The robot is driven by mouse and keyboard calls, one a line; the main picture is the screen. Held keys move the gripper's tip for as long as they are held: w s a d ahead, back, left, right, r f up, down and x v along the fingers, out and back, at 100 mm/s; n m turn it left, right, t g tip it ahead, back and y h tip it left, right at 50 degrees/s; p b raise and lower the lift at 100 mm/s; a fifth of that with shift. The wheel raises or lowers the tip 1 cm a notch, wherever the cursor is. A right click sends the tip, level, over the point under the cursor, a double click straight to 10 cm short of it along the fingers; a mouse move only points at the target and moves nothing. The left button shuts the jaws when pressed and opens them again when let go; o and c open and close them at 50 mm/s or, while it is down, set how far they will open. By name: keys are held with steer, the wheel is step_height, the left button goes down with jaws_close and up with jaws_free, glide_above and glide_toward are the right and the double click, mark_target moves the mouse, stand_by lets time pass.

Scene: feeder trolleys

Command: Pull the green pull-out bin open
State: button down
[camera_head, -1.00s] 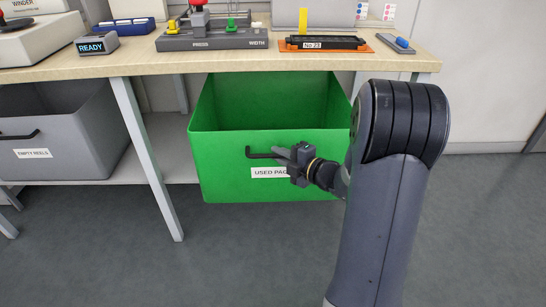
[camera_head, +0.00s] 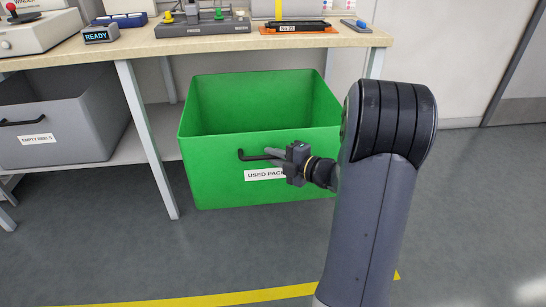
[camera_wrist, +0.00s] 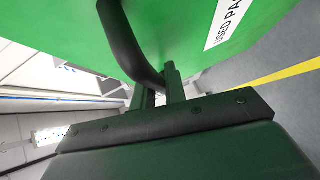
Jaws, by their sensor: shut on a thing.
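The green pull-out bin (camera_head: 215,172) stands well out from under the bench, its open top showing an empty-looking inside. Its front carries a black bar handle (camera_head: 250,156) and a white label reading "USED PAC…", partly hidden by my gripper. My gripper (camera_head: 280,154) is shut on the handle at its right part. In the wrist view the dark handle (camera_wrist: 122,40) runs down to between my two fingers (camera_wrist: 160,90), close to the green front (camera_wrist: 180,30).
The bench (camera_head: 180,46) holds a press fixture, a "READY" display (camera_head: 97,36) and an orange tray. A grey bin (camera_head: 75,140) labelled "EMPTY REELS" sits at left. A bench leg (camera_head: 148,140) stands left of the green bin. The floor in front is clear, with a yellow line (camera_head: 230,297).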

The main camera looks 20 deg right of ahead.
steer(key=shift+s, duration=0.1)
steer(key=c, duration=1.5)
jaws_free()
steer(key=shift+o, duration=0.2)
steer(key=p+v, duration=0.3)
steer(key=v, duration=0.7)
steer(key=shift+s+d, duration=0.25)
steer(key=shift+s, duration=0.05)
steer(key=shift+w+a, duration=0.1)
